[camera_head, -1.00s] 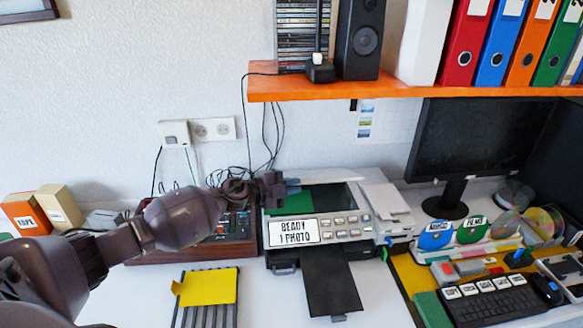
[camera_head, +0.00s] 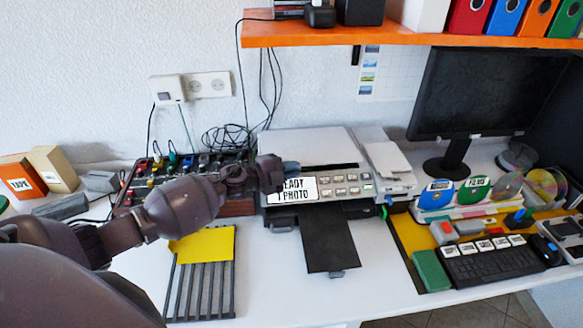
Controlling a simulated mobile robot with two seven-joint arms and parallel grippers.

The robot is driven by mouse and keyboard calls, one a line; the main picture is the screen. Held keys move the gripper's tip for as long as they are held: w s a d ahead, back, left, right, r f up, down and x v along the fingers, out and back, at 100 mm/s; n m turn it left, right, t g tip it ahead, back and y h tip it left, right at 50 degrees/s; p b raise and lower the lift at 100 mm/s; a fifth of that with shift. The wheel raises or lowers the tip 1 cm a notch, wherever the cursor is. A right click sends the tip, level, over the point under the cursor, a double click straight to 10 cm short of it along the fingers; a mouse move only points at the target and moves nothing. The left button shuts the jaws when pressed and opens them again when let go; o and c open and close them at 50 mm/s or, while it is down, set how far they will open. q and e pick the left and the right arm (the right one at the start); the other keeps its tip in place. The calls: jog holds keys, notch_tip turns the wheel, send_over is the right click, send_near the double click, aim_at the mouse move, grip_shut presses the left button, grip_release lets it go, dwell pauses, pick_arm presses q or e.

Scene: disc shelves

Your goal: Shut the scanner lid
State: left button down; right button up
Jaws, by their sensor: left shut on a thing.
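The scanner (camera_head: 372,184) stands on the desk in the middle of the head view. Its grey lid (camera_head: 318,146) lies flat over the top, and the glass is covered. A front panel with buttons and a label (camera_head: 303,189), partly hidden by my gripper, faces me. My left gripper (camera_head: 289,168) is at the lid's front left edge, shut on the lid; the fingertips are small and the exact contact is hard to see. My right gripper is not in view.
A black tray (camera_head: 330,238) sticks out in front of the scanner. A mixer with knobs (camera_head: 236,207) stands to its left, a rack with a yellow sheet (camera_head: 204,245) in front. A monitor (camera_head: 470,90) and disc holders are at right. An orange shelf (camera_head: 400,36) hangs above.

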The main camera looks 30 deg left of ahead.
pick_arm(q)
jog(key=shift+f, duration=0.15)
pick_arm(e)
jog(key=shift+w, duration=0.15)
pick_arm(q)
jog(key=c, duration=1.3)
grip_release()
jog(key=shift+a, duration=0.1)
jog(key=shift+s+a, duration=0.1)
jog(key=shift+s, duration=0.15)
jog(key=shift+v, duration=5.15)
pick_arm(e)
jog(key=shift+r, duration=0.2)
pick_arm(q)
jog(key=shift+w, duration=0.1)
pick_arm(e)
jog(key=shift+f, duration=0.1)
